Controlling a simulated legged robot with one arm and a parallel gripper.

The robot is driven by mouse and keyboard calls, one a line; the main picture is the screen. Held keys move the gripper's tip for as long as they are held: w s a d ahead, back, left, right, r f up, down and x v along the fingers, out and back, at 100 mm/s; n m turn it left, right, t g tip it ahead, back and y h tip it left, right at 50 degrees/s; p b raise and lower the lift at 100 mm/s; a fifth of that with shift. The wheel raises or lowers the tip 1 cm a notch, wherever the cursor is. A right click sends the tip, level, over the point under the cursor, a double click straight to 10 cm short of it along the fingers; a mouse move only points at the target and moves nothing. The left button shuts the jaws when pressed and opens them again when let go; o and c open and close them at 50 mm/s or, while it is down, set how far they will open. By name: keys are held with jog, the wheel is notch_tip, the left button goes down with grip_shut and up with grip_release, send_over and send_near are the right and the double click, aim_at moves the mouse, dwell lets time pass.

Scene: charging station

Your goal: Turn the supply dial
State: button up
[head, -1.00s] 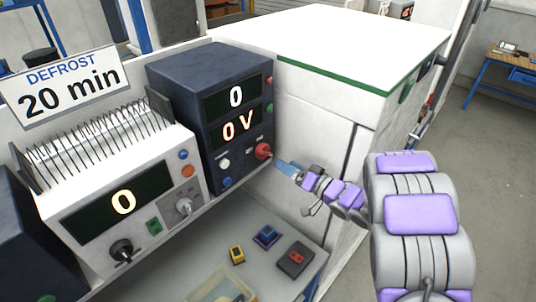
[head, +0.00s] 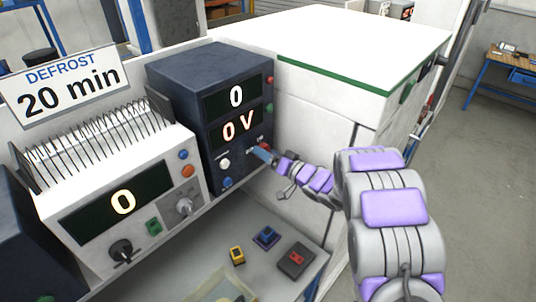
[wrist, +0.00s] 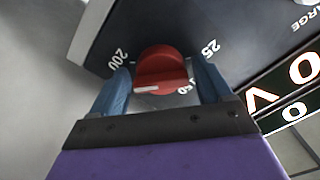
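The red supply dial (wrist: 160,72) is on the dark face of the power supply unit (head: 200,68). In the wrist view its white mark lies at the lower left of the dial, and "200" and "25" are printed beside it; another label is partly hidden. My gripper (wrist: 163,76) has its two blue fingers on either side of the dial, with a gap showing at each side. The gripper is open. In the head view my gripper (head: 263,154) is in front of the dial (head: 265,146) and partly hides it. The unit's displays read 0 and 0 V.
A white control unit (head: 185,150) with knobs and a 0 display stands to the left, under a "DEFROST 20 min" sign (head: 68,86). Small blocks (head: 266,237) lie on the grey shelf below. A white cabinet (head: 330,45) stands behind my arm.

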jog(key=c, duration=0.9)
jog(key=n, duration=0.2)
jog(key=n+b, duration=0.1)
jog(key=n, duration=0.1)
jog(key=shift+f+n, duration=0.2)
jog(key=shift+n, duration=0.2)
jog(key=n+b, duration=0.3)
jog(key=n, duration=0.2)
jog(key=shift+r+n, duration=0.1)
jog(key=shift+n, duration=0.3)
jog(key=o, duration=1.1)
jog(key=shift+c, duration=0.2)
